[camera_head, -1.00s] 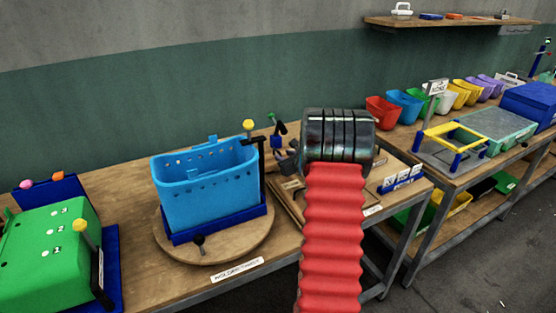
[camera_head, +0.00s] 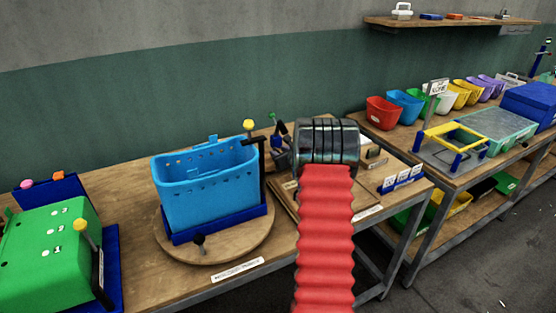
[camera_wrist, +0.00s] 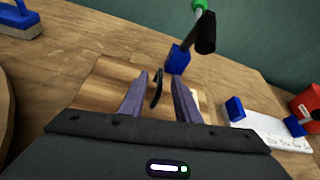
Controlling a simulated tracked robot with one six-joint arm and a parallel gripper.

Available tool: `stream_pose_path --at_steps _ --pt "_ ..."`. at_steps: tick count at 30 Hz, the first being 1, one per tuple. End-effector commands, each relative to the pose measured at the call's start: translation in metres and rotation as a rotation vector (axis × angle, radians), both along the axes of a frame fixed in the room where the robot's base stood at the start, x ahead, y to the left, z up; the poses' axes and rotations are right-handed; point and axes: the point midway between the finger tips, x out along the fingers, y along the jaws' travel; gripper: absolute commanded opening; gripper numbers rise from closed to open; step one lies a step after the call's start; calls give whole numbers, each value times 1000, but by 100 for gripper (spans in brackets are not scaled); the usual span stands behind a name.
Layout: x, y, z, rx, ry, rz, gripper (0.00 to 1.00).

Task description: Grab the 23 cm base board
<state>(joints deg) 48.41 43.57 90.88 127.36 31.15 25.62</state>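In the wrist view a light wooden board (camera_wrist: 98,88) lies on the bench under my gripper (camera_wrist: 159,88). I take it for the base board; its length cannot be read. My two fingers are apart, above the board. A dark upright handle-like piece (camera_wrist: 156,90) shows between them, and I cannot tell whether they touch it. In the head view my red arm and dark wrist cover much of the boards (camera_head: 284,202) on the bench.
A blue post with a black handle (camera_wrist: 180,58) stands just beyond the fingers. In the head view a blue basket (camera_head: 205,190) sits on a round wooden turntable to the left. A blue and white rack (camera_head: 402,179) is at right. A green block (camera_head: 45,245) is far left.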

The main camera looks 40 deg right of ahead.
Motion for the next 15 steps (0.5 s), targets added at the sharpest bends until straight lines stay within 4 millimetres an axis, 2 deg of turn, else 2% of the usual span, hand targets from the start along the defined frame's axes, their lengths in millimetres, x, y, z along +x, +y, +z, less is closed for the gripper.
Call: stream_pose_path --at_steps 11,15 --pt "0 0 0 0 0 0 30" --pt "0 0 0 0 0 0 20"
